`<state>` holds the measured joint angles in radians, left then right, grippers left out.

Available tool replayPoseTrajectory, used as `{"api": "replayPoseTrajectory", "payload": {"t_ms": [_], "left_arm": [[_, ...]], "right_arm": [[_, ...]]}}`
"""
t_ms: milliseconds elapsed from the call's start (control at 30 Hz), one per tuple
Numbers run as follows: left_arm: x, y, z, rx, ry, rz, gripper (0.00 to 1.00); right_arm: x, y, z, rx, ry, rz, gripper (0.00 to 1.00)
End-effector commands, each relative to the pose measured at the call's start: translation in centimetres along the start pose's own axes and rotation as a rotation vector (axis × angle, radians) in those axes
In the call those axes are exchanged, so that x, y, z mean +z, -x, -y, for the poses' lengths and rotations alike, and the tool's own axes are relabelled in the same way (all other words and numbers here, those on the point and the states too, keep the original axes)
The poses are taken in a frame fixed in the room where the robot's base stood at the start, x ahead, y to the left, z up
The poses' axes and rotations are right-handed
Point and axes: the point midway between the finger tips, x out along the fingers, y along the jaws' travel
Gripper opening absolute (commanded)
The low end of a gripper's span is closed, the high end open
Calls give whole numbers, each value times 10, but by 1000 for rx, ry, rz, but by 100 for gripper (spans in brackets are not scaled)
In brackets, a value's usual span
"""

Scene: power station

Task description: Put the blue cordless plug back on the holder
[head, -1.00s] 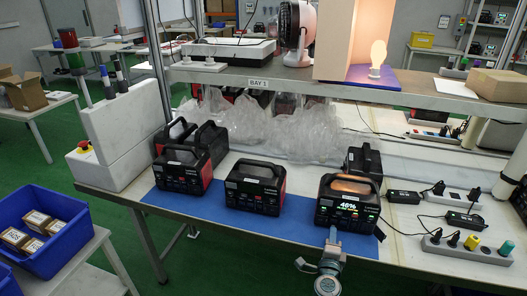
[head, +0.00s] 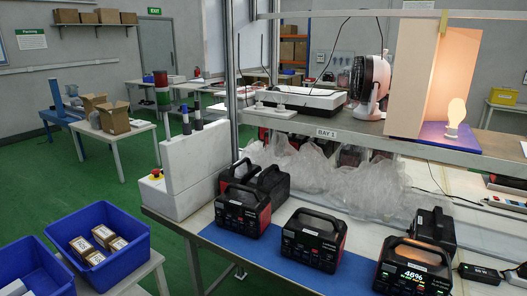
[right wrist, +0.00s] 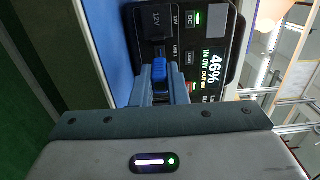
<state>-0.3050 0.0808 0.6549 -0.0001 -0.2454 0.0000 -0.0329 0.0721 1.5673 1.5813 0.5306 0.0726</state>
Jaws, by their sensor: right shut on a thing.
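My right gripper (right wrist: 160,90) shows only in the right wrist view, shut on a small blue plug (right wrist: 159,71). The plug is at the front panel of a black power station (right wrist: 180,50) whose screen reads 46%. I cannot tell whether the plug is seated in a socket or just in front of it. The same power station (head: 413,268) shows at the lower right of the head view, cut off by the bottom edge. I cannot pick out the holder in the present views. My left gripper is not in view.
Two more power stations (head: 313,240) (head: 243,207) stand on the blue mat (head: 237,239). A shelf (head: 350,132) with a fan (head: 371,82) and a lit bulb (head: 455,115) hangs above. Blue bins (head: 100,216) sit at the lower left. Black adapters (head: 480,273) lie at the right.

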Motion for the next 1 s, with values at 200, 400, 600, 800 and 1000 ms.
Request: {"api": "replayPoseTrajectory", "payload": {"t_ms": [200,400,600,800,1000], "left_arm": [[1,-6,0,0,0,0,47],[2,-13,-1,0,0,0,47],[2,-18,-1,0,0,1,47],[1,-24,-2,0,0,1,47],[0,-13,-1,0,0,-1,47]], "right_arm": [[0,-14,-1,-3,2,0,0],[0,-36,-1,-2,0,0,0],[0,-21,-2,1,0,1,0],[0,10,-3,2,0,1,0],[0,47,1,3,1,0,0]]}}
